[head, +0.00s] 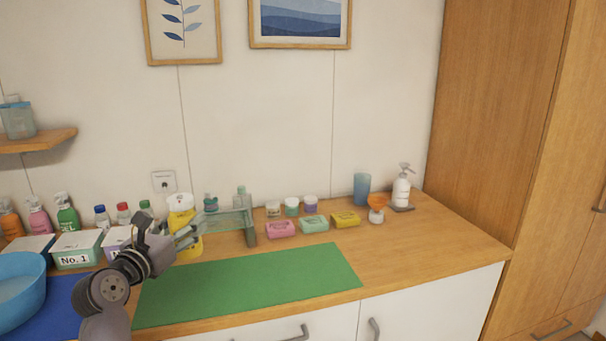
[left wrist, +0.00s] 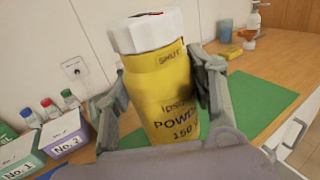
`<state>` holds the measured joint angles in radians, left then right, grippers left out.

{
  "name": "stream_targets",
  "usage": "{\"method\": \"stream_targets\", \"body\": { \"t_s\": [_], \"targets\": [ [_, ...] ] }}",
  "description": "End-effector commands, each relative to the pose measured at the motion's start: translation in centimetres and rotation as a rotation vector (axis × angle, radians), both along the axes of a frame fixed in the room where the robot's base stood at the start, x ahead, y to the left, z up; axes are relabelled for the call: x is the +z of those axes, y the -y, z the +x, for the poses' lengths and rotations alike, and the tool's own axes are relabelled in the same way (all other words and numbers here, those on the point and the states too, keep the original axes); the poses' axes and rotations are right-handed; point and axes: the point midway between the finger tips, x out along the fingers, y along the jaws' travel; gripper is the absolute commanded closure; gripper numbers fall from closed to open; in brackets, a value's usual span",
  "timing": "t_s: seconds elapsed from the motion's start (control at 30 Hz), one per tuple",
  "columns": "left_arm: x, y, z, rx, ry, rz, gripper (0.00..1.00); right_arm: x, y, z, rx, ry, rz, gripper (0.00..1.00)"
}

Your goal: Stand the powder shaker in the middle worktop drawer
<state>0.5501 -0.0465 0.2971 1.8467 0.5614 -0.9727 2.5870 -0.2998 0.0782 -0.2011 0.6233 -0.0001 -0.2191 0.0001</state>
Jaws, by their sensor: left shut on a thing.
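The powder shaker (head: 181,214) is a yellow bottle with a white cap, upright in the head view behind the green mat. In the left wrist view the shaker (left wrist: 160,95) fills the middle, its label facing the camera. My left gripper (head: 188,236) is shut on its body, one finger on each side in the left wrist view (left wrist: 163,88). Whether its base touches the worktop is hidden. White fronts with handles (head: 420,305) show below the worktop edge and look shut. I cannot tell which is the middle drawer. My right gripper is not in view.
The green mat (head: 250,285) is bare. Soap boxes (head: 313,224), small jars, a blue cup (head: 362,189) and a white pump bottle (head: 401,190) stand at the back right. Numbered boxes (head: 77,258), bottles and a blue bowl (head: 20,288) are at left. A greenish rack (head: 250,232) stands close by.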

Motion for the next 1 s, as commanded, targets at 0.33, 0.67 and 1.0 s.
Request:
{"method": "stream_targets", "body": {
  "t_s": [0.33, 0.67, 1.0],
  "targets": [
    [1.9, -9.7, -1.1, 0.138, 0.003, 0.006, 0.78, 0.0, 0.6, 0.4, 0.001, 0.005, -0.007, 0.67],
    [5.4, -18.0, -3.3, 0.272, 0.004, 0.004, 0.78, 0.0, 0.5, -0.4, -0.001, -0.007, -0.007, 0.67],
    [6.5, -20.7, -4.6, 0.322, -0.002, 0.001, 0.78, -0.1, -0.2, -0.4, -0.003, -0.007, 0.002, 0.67]
  ]
}}
